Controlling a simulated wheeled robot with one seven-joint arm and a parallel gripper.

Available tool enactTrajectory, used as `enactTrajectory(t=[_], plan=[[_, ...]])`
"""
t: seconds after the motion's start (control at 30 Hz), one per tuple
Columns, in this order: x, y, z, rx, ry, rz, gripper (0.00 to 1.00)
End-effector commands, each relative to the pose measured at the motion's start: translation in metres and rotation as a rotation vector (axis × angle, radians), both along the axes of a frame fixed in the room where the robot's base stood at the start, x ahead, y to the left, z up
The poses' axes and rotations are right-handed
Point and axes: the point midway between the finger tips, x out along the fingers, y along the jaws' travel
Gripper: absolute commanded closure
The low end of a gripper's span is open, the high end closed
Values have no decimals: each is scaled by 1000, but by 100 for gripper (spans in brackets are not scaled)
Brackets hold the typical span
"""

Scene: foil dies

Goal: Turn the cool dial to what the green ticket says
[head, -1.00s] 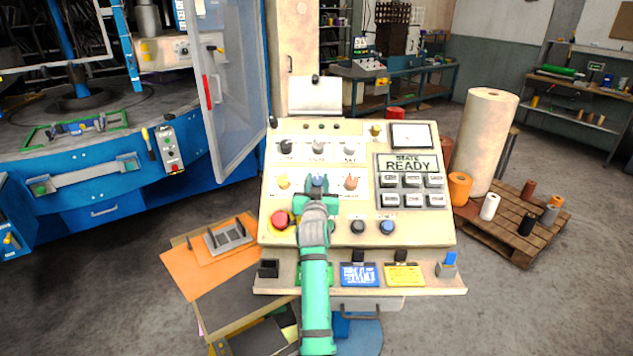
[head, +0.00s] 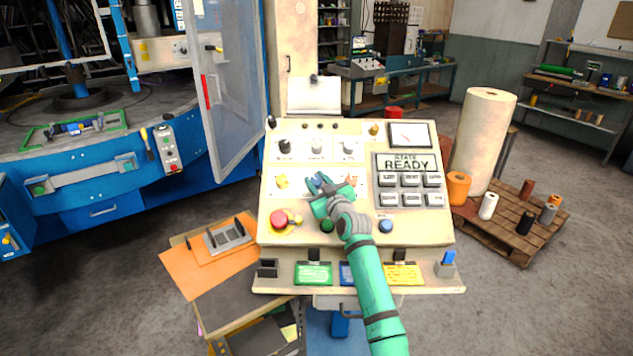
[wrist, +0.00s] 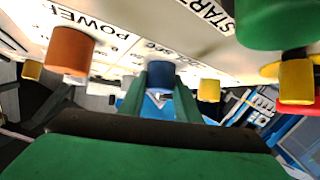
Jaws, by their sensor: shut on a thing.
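The cream control panel (head: 350,228) carries a lower row of coloured dials. My gripper (head: 323,187) is shut on the blue dial (head: 317,182), the middle one of that row. In the wrist view the blue dial (wrist: 160,75) sits between my two green fingers (wrist: 155,92). The fingers hide much of the dial's label, and I cannot read its pointer setting. The green ticket (head: 314,274) lies on the front ledge, left of my arm. Its writing is too small to read.
A yellow dial (head: 282,181) is left of my gripper and an orange dial (head: 352,182) is close on its right. A red button (head: 279,219) is below left. A blue ticket (head: 346,274) is partly behind my arm; a yellow ticket (head: 404,275) lies further right.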

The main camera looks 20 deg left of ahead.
Motion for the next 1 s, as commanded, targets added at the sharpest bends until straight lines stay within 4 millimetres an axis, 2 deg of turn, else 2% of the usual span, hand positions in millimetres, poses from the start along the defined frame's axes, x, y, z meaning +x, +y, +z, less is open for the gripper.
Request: enactTrajectory(t=[0.67,0.7,0.77,1.0], plan=[[0,2,2,-21,-9,34,92],[0,2,2,-21,-9,34,67],[0,1,2,-21,-10,34,53],[0,0,1,-21,-9,33,51]])
